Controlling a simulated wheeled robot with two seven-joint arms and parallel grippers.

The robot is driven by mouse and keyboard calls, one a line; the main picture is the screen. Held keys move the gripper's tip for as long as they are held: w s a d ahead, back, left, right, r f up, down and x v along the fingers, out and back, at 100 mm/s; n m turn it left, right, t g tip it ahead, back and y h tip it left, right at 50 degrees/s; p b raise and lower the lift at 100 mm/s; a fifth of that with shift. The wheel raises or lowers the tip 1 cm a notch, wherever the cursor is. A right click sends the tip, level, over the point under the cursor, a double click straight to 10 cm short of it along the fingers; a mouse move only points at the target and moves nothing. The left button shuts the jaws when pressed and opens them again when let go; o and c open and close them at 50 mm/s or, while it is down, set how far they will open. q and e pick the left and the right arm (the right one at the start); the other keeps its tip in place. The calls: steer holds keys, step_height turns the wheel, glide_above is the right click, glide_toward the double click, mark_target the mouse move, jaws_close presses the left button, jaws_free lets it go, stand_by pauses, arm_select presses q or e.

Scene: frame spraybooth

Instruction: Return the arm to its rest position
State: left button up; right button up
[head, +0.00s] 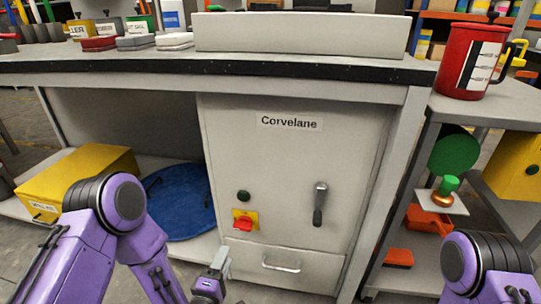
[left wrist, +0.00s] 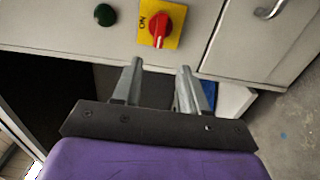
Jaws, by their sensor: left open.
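My left gripper (head: 218,265) is low in front of the grey Corvelane cabinet (head: 270,165), just below the red rotary switch (head: 243,223) on its yellow plate. In the left wrist view, the two fingers of this gripper (left wrist: 159,72) are apart with nothing between them. The switch (left wrist: 162,27) lies past the fingertips there, with a gap in the picture; its plate reads ON. My purple left arm comes in from the lower left. Part of my right arm shows at the lower right, but its gripper is out of view.
A green button (head: 243,196), a lever handle (head: 320,204) and a drawer handle (head: 281,265) are on the cabinet front. A yellow box (head: 85,175) and a blue round object (head: 180,205) lie on the lower shelf. A red jug (head: 470,62) stands on the right bench.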

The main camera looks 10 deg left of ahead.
arm_select(q)
steer(key=s+a+f+m+g+y, duration=0.1)
steer(key=s+a+f+m+g, duration=0.3)
steer(key=s+f+m+g, duration=0.8)
steer(key=s+a+f+n+g+y, duration=0.1)
steer(key=s+a+f+g, duration=0.15)
steer(key=s, duration=0.55)
steer(key=s+a+f+g+y, duration=0.1)
steer(key=s+a+f+y, duration=0.1)
steer(key=s+a+f, duration=0.35)
step_height(320, 180, up, 37)
steer(key=d+p, duration=0.1)
steer(key=p, duration=3.4)
steer(key=shift+s+t, duration=0.35)
steer(key=shift+s, duration=0.1)
steer(key=shift+c, duration=0.3)
